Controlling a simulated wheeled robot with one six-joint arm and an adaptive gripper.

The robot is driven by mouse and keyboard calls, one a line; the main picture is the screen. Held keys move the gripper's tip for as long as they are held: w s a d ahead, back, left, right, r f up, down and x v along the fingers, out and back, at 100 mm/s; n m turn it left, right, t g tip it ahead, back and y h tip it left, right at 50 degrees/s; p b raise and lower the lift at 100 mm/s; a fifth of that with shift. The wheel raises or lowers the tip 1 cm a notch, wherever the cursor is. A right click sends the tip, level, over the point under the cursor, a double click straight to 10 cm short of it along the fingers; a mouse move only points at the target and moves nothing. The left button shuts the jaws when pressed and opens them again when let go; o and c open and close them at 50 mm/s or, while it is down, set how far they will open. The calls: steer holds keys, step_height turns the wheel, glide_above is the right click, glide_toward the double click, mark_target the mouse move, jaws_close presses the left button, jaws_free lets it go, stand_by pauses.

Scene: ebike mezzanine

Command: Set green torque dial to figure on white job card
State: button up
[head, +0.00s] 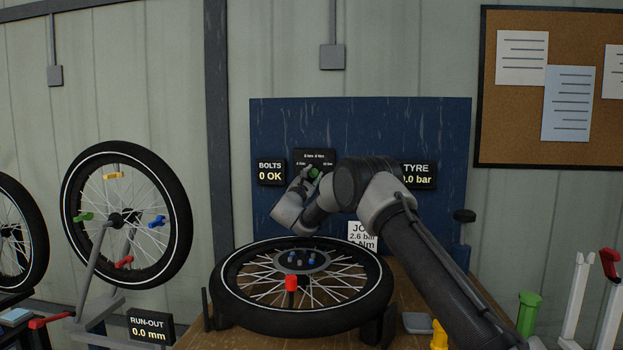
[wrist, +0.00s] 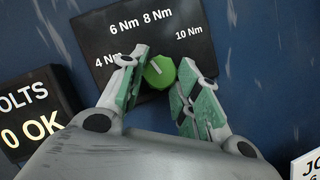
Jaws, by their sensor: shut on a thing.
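The green torque dial (wrist: 160,72) sits on a dark panel marked 4, 6, 8 and 10 Nm. Its pale pointer line tilts up and left, roughly toward the 6 Nm mark. My gripper (wrist: 163,76) is shut on the dial, one finger on each side. In the head view the dial (head: 314,172) is small and partly covered by my gripper. The white job card (head: 362,236) reads 2.6 bar above an Nm line whose figure I cannot read surely, partly hidden by my arm. Its corner also shows in the wrist view (wrist: 307,166).
The BOLTS display (head: 270,172) reads 0 OK; the TYRE display (head: 417,175) is partly covered by my arm. A wheel (head: 232,302) with a red-capped valve lies flat on the bench below. Another wheel (head: 180,222) stands left, above the RUN-OUT display (head: 150,328).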

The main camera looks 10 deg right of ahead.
steer(key=o, duration=1)
steer(key=r+v, duration=0.1)
steer(key=v, duration=0.4)
steer(key=r+v, duration=0.1)
steer(key=v, duration=0.5)
steer(key=s+r+v, duration=0.1)
steer(key=v, duration=0.4)
steer(key=shift+s+a+r, duration=0.2)
steer(key=shift+a+r, duration=0.05)
steer(key=shift+a, duration=0.15)
